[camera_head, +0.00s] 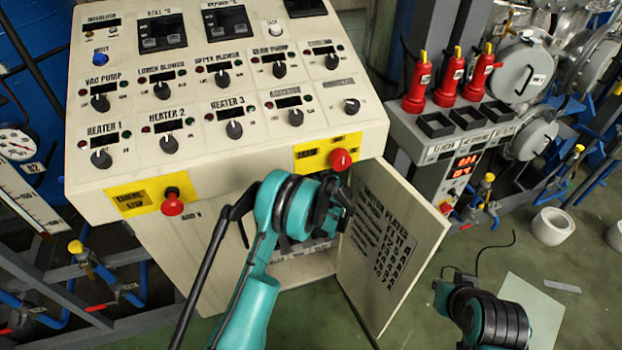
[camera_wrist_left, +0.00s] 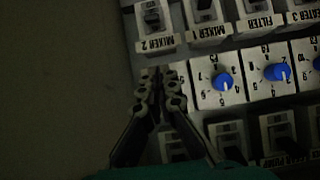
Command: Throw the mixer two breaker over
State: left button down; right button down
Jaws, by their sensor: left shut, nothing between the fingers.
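The mixer 2 breaker (camera_wrist_left: 152,16) is a dark switch in a pale housing at the top of the left wrist view, beside its upside-down MIXER 2 label. My left gripper (camera_wrist_left: 159,80) is shut and empty, its fingertips below that label in the picture and apart from the switch. In the head view my left gripper (camera_head: 332,205) is at the open lower compartment of the control cabinet (camera_head: 230,110), and its fingertips and the breaker are hidden there. Part of my right arm shows at lower right; its jaws cannot be made out.
The open cabinet door (camera_head: 392,245) stands just right of my left gripper. The breaker panel also carries blue knobs (camera_wrist_left: 223,82) and more switches. A red button (camera_head: 340,160) juts out above the gripper. A grey rack with red plugs (camera_head: 449,78) stands at right.

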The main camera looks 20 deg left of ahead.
pick_arm(q)
jog(key=w+a+f+b, duration=0.3)
jog(key=w+f+b, duration=0.2)
jog(key=f, duration=0.3)
jog(key=shift+w+a+f, duration=0.25)
jog(key=shift+a+f, duration=0.15)
jog(key=shift+s+d+f, duration=0.2)
jog(key=shift+s+f, duration=0.05)
jog(key=shift+f, duration=0.2)
dwell(0.4)
jog(key=f, duration=0.2)
jog(key=shift+s+d+f, duration=0.25)
jog(key=shift+s+f, duration=0.1)
jog(key=shift+s, duration=0.05)
jog(key=shift+r, duration=0.15)
jog(key=shift+r, duration=0.65)
